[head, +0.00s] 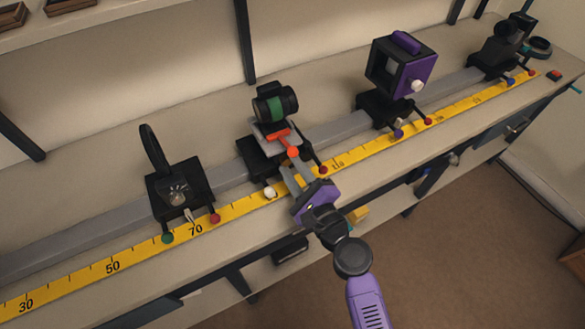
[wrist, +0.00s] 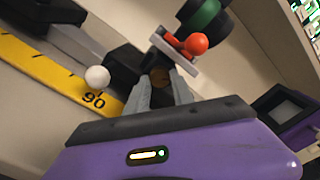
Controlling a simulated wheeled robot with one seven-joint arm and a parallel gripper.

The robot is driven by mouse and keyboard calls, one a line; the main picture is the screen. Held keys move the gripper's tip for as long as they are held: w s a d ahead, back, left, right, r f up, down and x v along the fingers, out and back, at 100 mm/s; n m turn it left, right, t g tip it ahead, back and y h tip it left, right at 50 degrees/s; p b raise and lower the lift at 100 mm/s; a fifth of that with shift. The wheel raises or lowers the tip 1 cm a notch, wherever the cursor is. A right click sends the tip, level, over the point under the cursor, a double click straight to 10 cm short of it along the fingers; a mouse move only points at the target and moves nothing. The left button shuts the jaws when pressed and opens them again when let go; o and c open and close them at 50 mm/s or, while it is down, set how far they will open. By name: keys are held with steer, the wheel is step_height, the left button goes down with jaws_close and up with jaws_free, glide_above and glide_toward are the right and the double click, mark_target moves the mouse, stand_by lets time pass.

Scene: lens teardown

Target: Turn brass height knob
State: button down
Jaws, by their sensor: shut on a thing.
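The brass height knob (wrist: 160,77) shows as a small brown-gold patch between my fingertips in the wrist view. My gripper (wrist: 166,88) is shut on it, with a grey finger on either side. In the head view my gripper (head: 289,171) reaches the front of the middle carriage (head: 258,157), and I cannot make out the knob there. Above the knob sits a black lens with a green band (head: 274,104), which also shows in the wrist view (wrist: 205,15). An orange ball knob (head: 292,152) is just above my fingertips, close to them in the wrist view (wrist: 195,44).
A white ball knob (head: 271,192) and a red one (head: 323,170) flank my gripper. A yellow scale (head: 140,252) runs along the rail (head: 75,232). A black carriage (head: 180,187) stands left, a purple boxed unit (head: 401,68) right. The bench front is mostly clear.

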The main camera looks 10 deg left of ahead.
stand_by(0.3)
steer(key=c, duration=1.1)
jaws_free()
steer(key=v, duration=0.6)
steer(key=shift+s+d+f+b, duration=0.1)
steer(key=shift+b, duration=0.2)
steer(key=shift+v, duration=0.8)
